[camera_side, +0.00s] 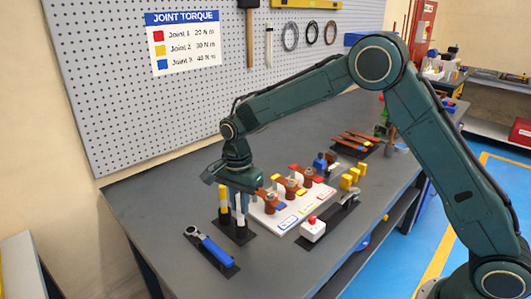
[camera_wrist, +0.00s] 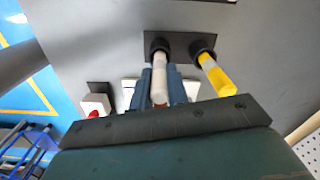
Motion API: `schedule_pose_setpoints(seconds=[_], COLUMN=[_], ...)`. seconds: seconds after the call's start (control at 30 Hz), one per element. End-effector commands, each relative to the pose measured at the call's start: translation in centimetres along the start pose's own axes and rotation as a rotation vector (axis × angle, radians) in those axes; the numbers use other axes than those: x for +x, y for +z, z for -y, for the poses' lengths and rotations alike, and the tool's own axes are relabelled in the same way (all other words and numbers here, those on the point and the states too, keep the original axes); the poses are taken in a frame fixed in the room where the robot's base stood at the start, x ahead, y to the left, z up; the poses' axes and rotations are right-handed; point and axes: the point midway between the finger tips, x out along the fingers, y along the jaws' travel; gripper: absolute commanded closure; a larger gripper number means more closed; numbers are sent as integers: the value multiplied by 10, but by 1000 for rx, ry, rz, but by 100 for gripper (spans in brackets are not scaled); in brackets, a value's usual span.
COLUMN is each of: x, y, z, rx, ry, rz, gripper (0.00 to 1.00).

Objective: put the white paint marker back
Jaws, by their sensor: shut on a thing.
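The white paint marker (camera_wrist: 160,82) is between the two blue fingers of my gripper (camera_wrist: 160,73) in the wrist view. My gripper is shut on it. The marker's far end meets the mouth of a black cup (camera_wrist: 160,44) on the marker holder; how deep it sits inside I cannot tell. In the side view the white marker (camera_side: 240,211) hangs upright below my gripper (camera_side: 240,194), over the dark holder plate (camera_side: 240,238). The yellow marker (camera_side: 223,197) stands in the neighbouring cup, beside my gripper. It also shows in the wrist view (camera_wrist: 216,76).
A ratchet wrench with a blue handle (camera_side: 212,247) lies in front of the holder. A white board (camera_side: 283,219) with several copper joints lies close on the right. A white box with a red button (camera_side: 313,230) stands further right. The pegboard (camera_side: 160,110) rises behind.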

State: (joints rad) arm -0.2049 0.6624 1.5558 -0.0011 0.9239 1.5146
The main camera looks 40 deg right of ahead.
Motion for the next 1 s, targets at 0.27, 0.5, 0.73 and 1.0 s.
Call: schedule_pose_setpoints(seconds=[0.27,0.5,0.73,1.0], x=[6,10,9,6], y=[0,0,0,0], z=[0,0,0,0], rx=[0,0,0,0], ry=[0,0,0,-1], rz=[0,0,0,0], gripper=[100,78,62,62])
